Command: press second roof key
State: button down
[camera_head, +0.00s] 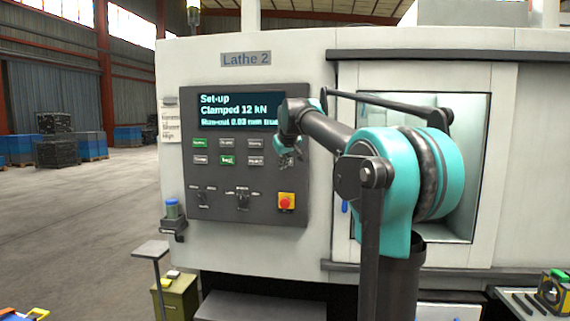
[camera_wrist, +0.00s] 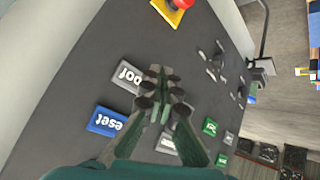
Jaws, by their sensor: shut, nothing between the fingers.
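A dark control panel (camera_head: 245,190) on the lathe front carries two rows of small keys below a lit screen. In the head view my gripper (camera_head: 287,158) covers the right end of the key rows. I cannot tell which key is the second roof key.
A red stop knob on a yellow base (camera_head: 286,202) sits low on the panel, with selector switches (camera_head: 242,200) to its left. The screen (camera_head: 238,110) reads "Set-up, Clamped 12 kN". A lathe window (camera_head: 455,110) is behind my arm. A small stand (camera_head: 150,250) is at lower left.

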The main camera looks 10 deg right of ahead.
jog(key=shift+s+a, duration=0.15)
jog(key=shift+s, duration=0.4)
jog(key=shift+s+a, duration=0.15)
jog(key=shift+s, duration=0.4)
jog(key=s+d+f+m+g, duration=0.1)
jog(key=s+d+f, duration=0.1)
jog(key=s+f, duration=0.85)
jog(key=s+d+f+m+g, duration=0.15)
jog(key=s+f, duration=0.45)
jog(key=f, duration=0.9)
jog(key=s+f+m+g, duration=0.1)
jog(key=s+f+g, duration=0.1)
jog(key=s+f, duration=1.8)
jog(key=s+d, duration=0.1)
jog(key=s, duration=0.2)
jog(key=shift+g, duration=0.35)
